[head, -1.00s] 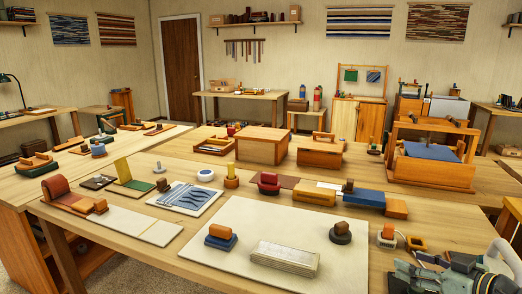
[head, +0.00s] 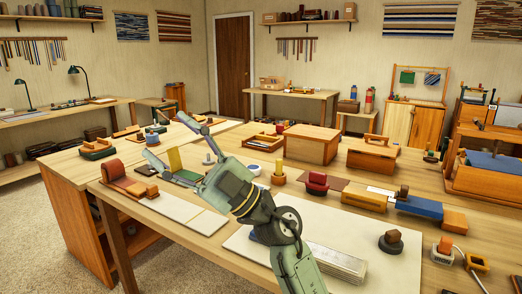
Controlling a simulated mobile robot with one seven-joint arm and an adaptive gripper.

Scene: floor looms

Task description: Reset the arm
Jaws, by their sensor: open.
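My gripper (head: 178,142) is in the middle left of the head view, raised over the left part of the work table (head: 330,180). Its two fingers are spread wide apart and point to the upper left. Nothing is between them. My arm reaches up from the bottom edge of the view and hides part of the pale board (head: 395,262) and things on it. A yellow upright piece (head: 175,160) shows behind the gripper.
Under the arm lies a pale ribbed block (head: 338,262). A dark round piece with a brown knob (head: 391,243) stands to its right. A red-brown roll (head: 116,169) is at the table's left. Wooden boxes (head: 312,145) stand farther back. Floor is free at the lower left.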

